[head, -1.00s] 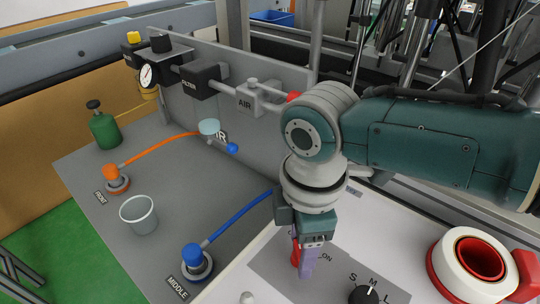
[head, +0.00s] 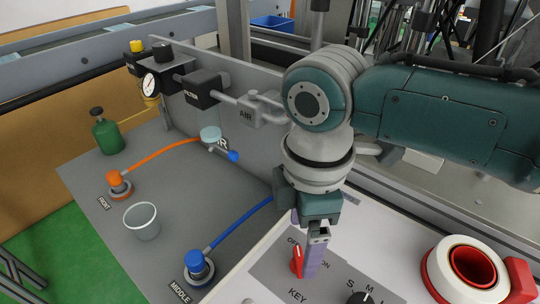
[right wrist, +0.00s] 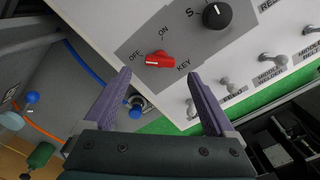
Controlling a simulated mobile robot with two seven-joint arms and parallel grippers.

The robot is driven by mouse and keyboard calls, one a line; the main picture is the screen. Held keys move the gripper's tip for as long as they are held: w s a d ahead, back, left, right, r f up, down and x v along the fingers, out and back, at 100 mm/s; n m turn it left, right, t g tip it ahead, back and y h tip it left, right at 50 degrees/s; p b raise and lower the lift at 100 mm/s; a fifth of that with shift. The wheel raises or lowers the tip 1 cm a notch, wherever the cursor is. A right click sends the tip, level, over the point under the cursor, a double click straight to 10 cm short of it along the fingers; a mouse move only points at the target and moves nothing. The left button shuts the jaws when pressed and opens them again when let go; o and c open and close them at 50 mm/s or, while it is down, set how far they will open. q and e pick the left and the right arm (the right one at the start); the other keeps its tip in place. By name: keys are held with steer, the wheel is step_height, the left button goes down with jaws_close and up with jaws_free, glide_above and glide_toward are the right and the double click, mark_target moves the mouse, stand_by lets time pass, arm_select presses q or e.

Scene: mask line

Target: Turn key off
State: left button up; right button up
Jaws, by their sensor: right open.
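The key is a red knob (head: 296,262) on the grey label plate of the white panel, with OFF, ON and KEY printed around it. The red knob also shows in the right wrist view (right wrist: 160,59), where its white-marked end points toward the OFF side. My right gripper (head: 312,264) hangs over the panel, with a purple finger just right of the knob in the head view. In the right wrist view its purple fingers (right wrist: 159,76) are spread wide with nothing between them, and the knob lies beyond the tips, apart from them. My left gripper is not in view.
A black S-M-L dial (head: 362,298) sits right of the key. Blue (head: 235,224) and orange (head: 155,154) hoses, a cup (head: 142,221) and a green bottle (head: 106,132) stand on the grey plate at left.

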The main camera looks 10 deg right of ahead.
mark_target(300, 258)
steer(key=shift+r+p, duration=0.35)
steer(key=shift+r, duration=2)
